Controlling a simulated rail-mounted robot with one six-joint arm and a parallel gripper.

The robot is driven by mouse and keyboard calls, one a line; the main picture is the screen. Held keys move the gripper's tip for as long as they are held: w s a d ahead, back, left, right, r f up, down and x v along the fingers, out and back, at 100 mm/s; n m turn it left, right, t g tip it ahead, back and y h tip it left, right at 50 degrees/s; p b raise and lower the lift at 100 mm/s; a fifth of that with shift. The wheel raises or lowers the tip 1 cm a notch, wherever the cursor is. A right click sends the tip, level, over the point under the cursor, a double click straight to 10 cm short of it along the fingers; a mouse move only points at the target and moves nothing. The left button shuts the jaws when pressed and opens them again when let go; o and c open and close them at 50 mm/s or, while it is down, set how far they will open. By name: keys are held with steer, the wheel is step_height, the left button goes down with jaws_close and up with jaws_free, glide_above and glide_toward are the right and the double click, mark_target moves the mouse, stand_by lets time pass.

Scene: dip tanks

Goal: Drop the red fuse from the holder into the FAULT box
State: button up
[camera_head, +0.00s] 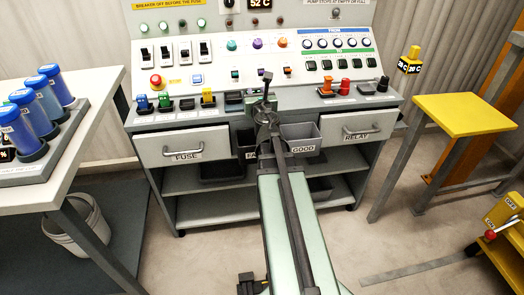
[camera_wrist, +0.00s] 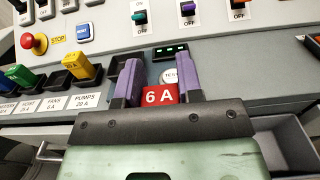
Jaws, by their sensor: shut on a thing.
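The red fuse, marked 6 A (camera_wrist: 160,94), is between the purple-padded fingers of my gripper (camera_wrist: 158,90) in the wrist view. In the head view my gripper (camera_head: 266,98) is over the console's front edge and hides the fuse. The FAULT box (camera_head: 246,151) hangs under the console edge, mostly hidden by my arm; only the start of its label shows. The black holder labelled FANS 6 A (camera_wrist: 58,81) looks empty, between a green fuse (camera_wrist: 22,75) and a yellow fuse (camera_wrist: 78,66).
The GOOD box (camera_head: 304,139) hangs just right of my arm. A tester with a lit green display (camera_wrist: 170,52) is behind the fuse. The FUSE drawer (camera_head: 182,147) and RELAY drawer (camera_head: 358,131) look shut. A yellow-topped stand (camera_head: 455,115) is at right.

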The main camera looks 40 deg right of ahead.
step_height(320, 180, down, 6)
steer(key=b, duration=0.5)
steer(key=o, duration=1)
steer(key=shift+r, duration=0.1)
steer(key=shift+s, duration=0.1)
